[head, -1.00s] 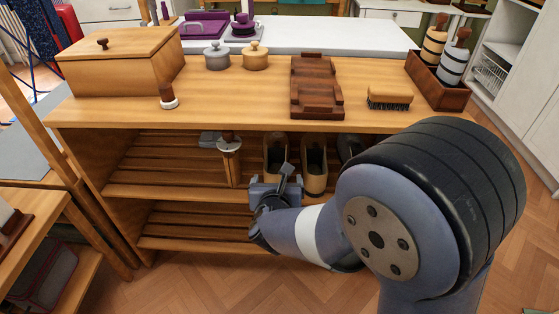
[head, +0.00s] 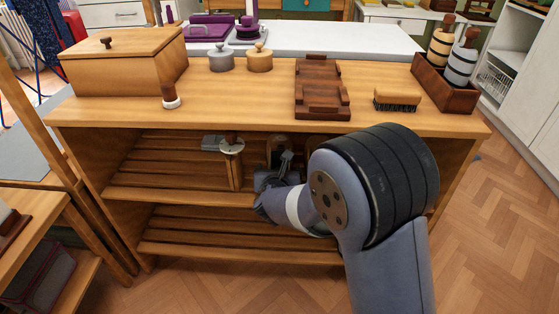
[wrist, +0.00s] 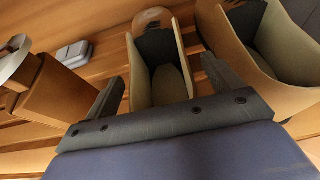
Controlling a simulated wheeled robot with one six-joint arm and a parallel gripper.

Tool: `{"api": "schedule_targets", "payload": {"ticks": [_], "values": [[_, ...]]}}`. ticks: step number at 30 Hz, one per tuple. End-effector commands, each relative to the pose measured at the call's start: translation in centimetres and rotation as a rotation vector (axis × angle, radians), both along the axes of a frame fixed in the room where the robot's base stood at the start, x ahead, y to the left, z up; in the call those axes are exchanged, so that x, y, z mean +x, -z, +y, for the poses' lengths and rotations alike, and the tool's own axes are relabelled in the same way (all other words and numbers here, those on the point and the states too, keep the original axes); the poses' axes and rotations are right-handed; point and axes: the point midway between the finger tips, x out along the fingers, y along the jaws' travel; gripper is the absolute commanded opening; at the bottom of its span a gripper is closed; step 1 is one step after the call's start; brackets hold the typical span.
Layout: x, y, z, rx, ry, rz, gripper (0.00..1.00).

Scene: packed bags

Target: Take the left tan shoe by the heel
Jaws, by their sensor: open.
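The left tan shoe (wrist: 139,72) stands on the rack's upper shelf, its dark-lined opening facing up in the wrist view. My gripper (wrist: 161,74) is open, with one finger on each side of the near part of this shoe. I cannot tell whether either finger touches it. A second tan shoe (wrist: 235,55) stands to the right, with my right finger in the gap between the two. In the head view my gripper (head: 286,163) reaches into the shelf, and my arm hides most of the shoes.
A wooden post (wrist: 52,95) stands left of my left finger, with a round-topped item (head: 232,146) on it. A grey box (head: 212,142) lies behind. The bench top (head: 230,105) overhangs the shelf. The lower shelf (head: 225,222) looks empty.

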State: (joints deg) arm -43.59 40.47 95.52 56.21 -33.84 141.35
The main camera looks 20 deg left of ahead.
Motion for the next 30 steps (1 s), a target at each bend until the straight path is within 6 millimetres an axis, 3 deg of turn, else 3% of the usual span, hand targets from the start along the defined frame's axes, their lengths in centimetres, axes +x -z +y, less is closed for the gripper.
{"api": "schedule_targets", "payload": {"ticks": [5, 27, 30], "values": [[0.02, -0.01, -0.01, 0.0, 0.0, 0.0, 0.87], [-0.01, -0.01, -0.02, 0.0, 0.0, 0.001, 0.27], [0.02, -0.12, -0.01, 0.0, 0.0, -0.002, 0.24]]}}
